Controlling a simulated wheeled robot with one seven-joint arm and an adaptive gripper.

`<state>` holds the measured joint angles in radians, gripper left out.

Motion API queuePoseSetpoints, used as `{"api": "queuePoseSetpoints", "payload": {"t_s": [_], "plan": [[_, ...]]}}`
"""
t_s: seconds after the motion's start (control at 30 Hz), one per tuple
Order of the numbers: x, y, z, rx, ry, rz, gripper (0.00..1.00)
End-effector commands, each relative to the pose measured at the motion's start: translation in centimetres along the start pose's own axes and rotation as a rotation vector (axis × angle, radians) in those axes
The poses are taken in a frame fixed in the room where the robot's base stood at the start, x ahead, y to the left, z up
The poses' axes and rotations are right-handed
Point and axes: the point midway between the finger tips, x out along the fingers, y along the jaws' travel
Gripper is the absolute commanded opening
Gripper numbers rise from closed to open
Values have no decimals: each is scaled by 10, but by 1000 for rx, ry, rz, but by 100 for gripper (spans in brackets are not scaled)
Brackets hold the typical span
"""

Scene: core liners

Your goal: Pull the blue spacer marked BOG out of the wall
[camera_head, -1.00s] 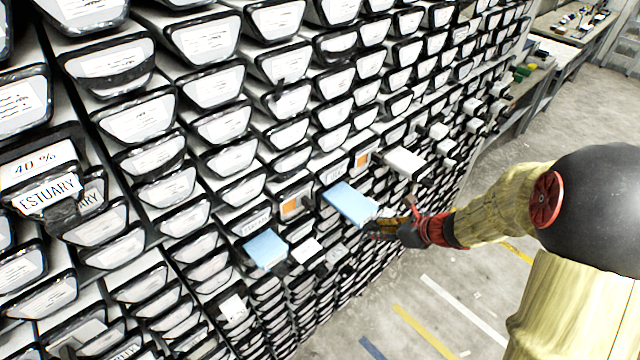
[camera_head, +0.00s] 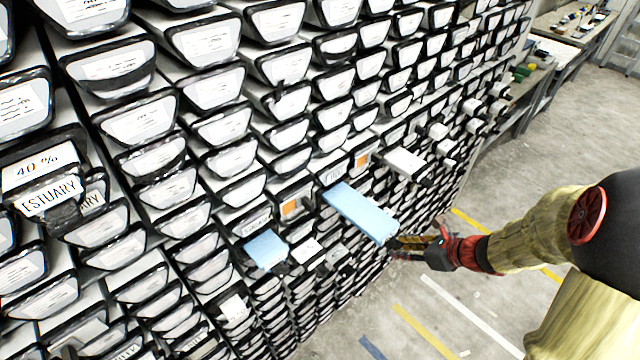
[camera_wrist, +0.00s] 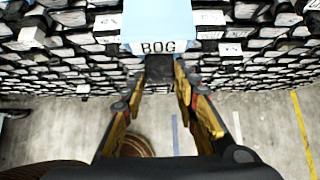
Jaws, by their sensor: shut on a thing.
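The blue spacer marked BOG (camera_head: 358,212) sticks far out of the wall of core liners in the head view, its outer end tilted down to the right. In the wrist view the blue spacer (camera_wrist: 160,30) shows at the top centre, with the word BOG on its front face. My gripper (camera_head: 396,246) is at its outer end in the head view, shut on it. In the wrist view my gripper (camera_wrist: 160,82) has its two fingers around a dark part just below the label. The spacer's inner end is hidden in the wall.
A second blue spacer (camera_head: 265,249) sticks out of the wall to the lower left. A white block (camera_head: 405,163) juts out to the upper right. The wall (camera_head: 230,125) is packed with labelled liner ends. Open floor (camera_head: 490,250) lies to the right.

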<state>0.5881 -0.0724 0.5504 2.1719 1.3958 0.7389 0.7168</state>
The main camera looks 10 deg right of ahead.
Motion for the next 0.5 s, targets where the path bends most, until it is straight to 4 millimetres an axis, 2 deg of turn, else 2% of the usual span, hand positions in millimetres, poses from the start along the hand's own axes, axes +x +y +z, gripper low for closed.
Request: {"api": "queuePoseSetpoints", "payload": {"t_s": [0.37,0.4,0.5], "plan": [[-6,0,-6,0,0,0,0],[-6,0,-6,0,0,0,30],[-6,0,-6,0,0,0,36]]}}
